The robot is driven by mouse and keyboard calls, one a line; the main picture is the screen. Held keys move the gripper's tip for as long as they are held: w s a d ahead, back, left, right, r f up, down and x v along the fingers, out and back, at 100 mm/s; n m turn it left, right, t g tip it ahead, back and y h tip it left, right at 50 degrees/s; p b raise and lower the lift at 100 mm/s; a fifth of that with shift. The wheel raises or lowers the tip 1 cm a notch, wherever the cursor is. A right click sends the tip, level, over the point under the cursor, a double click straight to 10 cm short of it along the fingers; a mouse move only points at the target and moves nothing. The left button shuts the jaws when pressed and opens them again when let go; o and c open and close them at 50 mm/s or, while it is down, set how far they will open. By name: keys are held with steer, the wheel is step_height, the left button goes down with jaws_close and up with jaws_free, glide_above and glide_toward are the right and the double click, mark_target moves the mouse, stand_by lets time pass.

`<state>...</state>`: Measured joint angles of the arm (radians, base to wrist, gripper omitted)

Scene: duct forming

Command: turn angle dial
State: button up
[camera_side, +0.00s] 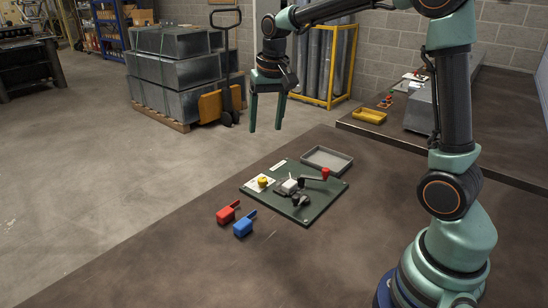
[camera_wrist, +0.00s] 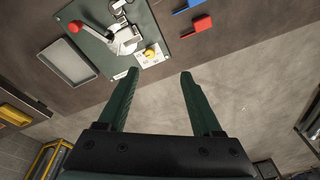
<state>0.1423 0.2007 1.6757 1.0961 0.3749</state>
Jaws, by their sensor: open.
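A yellow dial knob (camera_side: 263,182) sits on a white marked plate at the left corner of a dark green board (camera_side: 322,199). In the wrist view the yellow knob (camera_wrist: 150,51) is just beyond my fingertips, slightly left of the middle between them. My gripper (camera_side: 265,128) is open and empty. It points down, well above the table and apart from the board. In the wrist view both fingers of my gripper (camera_wrist: 159,73) are spread with only the scene below between them. The dial's markings are too small to read.
A lever with a red knob (camera_side: 325,173) and metal fittings share the board. A grey tray (camera_side: 327,160) lies behind it. A red block (camera_side: 228,212) and a blue block (camera_side: 244,224), both with handles, lie in front. The table's near left is clear.

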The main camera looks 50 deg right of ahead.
mark_target(262, 179)
steer(key=w+d+f+m+g, duration=0.25)
steer(key=w+d+f, duration=0.3)
steer(key=f, duration=0.35)
steer(key=shift+m+t, duration=0.25)
steer(key=f, duration=1.2)
steer(key=shift+w+a, duration=0.25)
steer(key=shift+a, duration=0.15)
jaws_close()
